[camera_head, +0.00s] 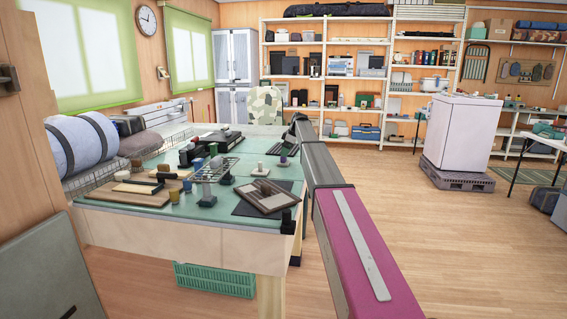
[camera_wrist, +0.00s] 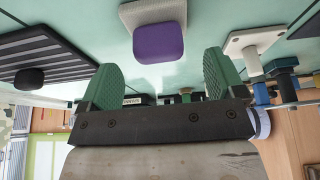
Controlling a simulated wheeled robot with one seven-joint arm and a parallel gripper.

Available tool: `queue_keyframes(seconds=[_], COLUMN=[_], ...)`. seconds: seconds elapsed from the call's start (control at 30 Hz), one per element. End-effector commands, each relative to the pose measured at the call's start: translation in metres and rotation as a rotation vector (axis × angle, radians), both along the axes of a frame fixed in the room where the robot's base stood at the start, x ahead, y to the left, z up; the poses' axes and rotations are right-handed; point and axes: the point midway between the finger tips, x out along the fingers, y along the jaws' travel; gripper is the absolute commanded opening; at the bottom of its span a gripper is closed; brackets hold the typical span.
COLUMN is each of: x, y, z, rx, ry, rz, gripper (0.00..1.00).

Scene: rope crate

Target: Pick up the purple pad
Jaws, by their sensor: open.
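The purple pad (camera_wrist: 158,43) is a small rounded square block in the upper middle of the wrist view. A light grey block (camera_wrist: 146,14) lies against it on the green tabletop. My gripper (camera_wrist: 159,66) is open, with its two green fingers apart and nothing between them. The pad appears beyond the fingertips, roughly centred between them, with a gap. In the head view my arm reaches over the right side of the table, and I cannot clearly make out the fingers or the pad there.
In the wrist view, a black ribbed object (camera_wrist: 40,52) lies left of the pad and a white stand (camera_wrist: 252,42) to its right. In the head view, the green table (camera_head: 140,206) carries a wire rack (camera_head: 213,171), a picture frame (camera_head: 264,197) and several small items.

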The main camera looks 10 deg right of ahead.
Motion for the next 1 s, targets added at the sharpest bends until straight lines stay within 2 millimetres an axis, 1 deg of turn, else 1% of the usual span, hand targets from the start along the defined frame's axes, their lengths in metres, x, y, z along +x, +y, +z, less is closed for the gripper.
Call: queue_keyframes(seconds=[0.03, 0.2, 0.3, 0.47, 0.57, 0.6, 0.63, 0.67, 1.0], x=[0.003, 0.006, 0.006, 0.007, 0.006, 0.006, 0.006, 0.006, 0.007], y=[0.004, 0.013, 0.014, 0.014, 0.014, 0.014, 0.014, 0.014, 0.014], z=[-0.008, -0.027, -0.032, -0.032, -0.031, -0.031, -0.031, -0.031, -0.029], rx=[0.0, 0.0, 0.0, 0.0, 0.0, 0.0, 0.0, 0.0, 0.0], ry=[0.001, 0.001, 0.0, 0.0, 0.0, 0.0, 0.0, 0.0, -0.001], rz=[0.0, 0.0, 0.0, 0.0, 0.0, 0.0, 0.0, 0.0, 0.0], gripper=[0.88, 0.88, 0.88, 0.88, 0.59, 0.46, 0.36, 0.34, 0.34])
